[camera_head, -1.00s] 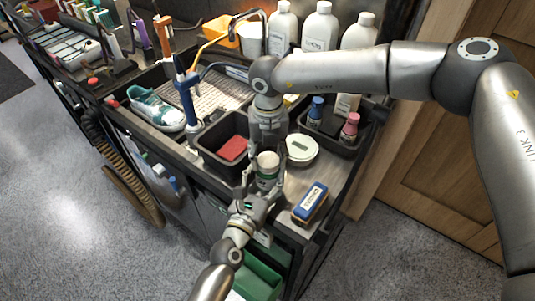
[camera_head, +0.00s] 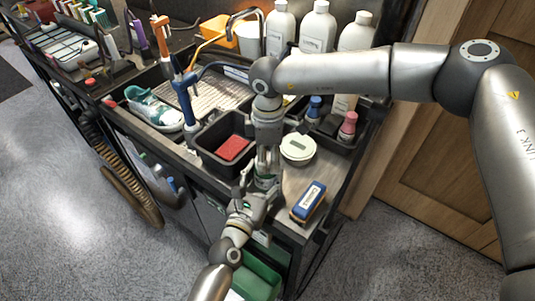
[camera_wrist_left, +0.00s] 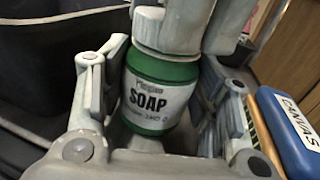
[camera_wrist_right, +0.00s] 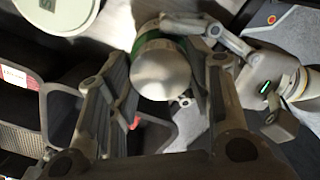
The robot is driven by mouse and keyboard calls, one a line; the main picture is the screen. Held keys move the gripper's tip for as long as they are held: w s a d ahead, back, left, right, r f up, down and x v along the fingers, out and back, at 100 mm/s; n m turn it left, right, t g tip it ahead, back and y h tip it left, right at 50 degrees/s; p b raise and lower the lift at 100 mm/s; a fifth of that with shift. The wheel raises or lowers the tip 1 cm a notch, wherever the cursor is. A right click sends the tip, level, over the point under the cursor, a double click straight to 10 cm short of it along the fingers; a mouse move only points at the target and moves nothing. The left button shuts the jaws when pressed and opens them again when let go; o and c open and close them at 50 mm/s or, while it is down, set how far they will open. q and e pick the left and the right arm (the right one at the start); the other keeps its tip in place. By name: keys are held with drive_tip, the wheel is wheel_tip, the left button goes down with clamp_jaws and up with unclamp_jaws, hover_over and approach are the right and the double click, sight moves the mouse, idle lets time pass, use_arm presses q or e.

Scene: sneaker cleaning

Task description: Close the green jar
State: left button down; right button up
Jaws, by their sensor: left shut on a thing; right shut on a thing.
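The green jar (camera_wrist_left: 158,98), with a white SOAP label, stands upright between the fingers of my left gripper (camera_head: 256,190), which is shut on it. In the head view the jar is mostly hidden by my grippers. My right gripper (camera_head: 268,163) points down from above, shut on the pale metallic lid (camera_wrist_right: 160,72) at the jar's top. In the right wrist view the lid is between the fingers, over the jar. In the left wrist view the lid sits at the jar's mouth, partly covered by the right fingers; whether it is fully seated I cannot tell.
A round white-lidded container (camera_head: 298,148) stands right of the jar. A blue CANVAS box (camera_head: 308,202) lies near the front edge. A black bin with a red sponge (camera_head: 233,147) is at left. Blue (camera_head: 314,108) and pink (camera_head: 348,126) bottles stand in a tray behind.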

use_arm(q)
drive_tip(key=shift+f, duration=0.1)
use_arm(e)
drive_tip(key=m, duration=0.3)
drive_tip(key=shift+s+a, duration=0.1)
drive_tip(key=o, duration=1.1)
drive_tip(key=shift+o, duration=0.2)
drive_tip(key=shift+r, duration=2.25)
drive_tip(key=shift+c, duration=0.3)
